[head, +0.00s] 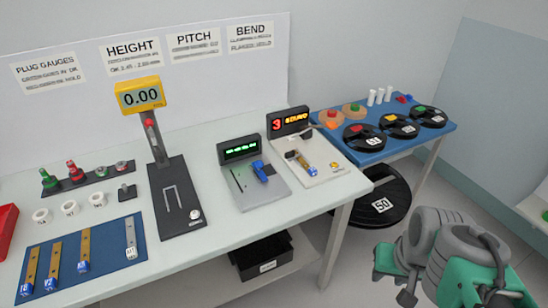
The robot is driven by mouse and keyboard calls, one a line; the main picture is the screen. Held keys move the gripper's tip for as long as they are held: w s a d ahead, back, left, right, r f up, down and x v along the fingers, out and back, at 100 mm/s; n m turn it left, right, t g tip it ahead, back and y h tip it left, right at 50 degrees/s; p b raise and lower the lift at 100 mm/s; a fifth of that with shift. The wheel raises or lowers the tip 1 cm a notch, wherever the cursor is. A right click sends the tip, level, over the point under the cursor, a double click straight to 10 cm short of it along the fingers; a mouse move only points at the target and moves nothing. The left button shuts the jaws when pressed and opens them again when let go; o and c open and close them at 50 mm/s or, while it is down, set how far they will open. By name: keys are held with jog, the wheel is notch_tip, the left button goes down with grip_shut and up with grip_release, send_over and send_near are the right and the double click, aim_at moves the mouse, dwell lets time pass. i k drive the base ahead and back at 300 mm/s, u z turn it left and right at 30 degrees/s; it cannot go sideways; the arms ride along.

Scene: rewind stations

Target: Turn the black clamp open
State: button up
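I cannot pick out a black clamp for certain. The bend tester (335,178) at the back right of the table has a pale plate with a small fixture (301,160), whose parts are too small to make out. The pitch tester (248,199), left of it, has a grey plate with a blue block (263,170) and a thin dark bar. The height gauge (182,222) is a black stand with a yellow display reading 0.00. My gripper (406,290) is at the lower right, beyond the table's right end, apart from everything. Its fingers are small and partly hidden.
A blue mat (108,250) with several tagged strips lies at the front left. Red and green plug gauges and white rings stand behind it. A blue side table (390,148) holds black reels. A large black reel (388,222) and a black bin (262,256) are lower down.

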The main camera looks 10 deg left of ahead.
aim_at(289, 155)
jog(key=u, duration=0.95)
jog(key=i, duration=1)
jog(key=u, duration=0.05)
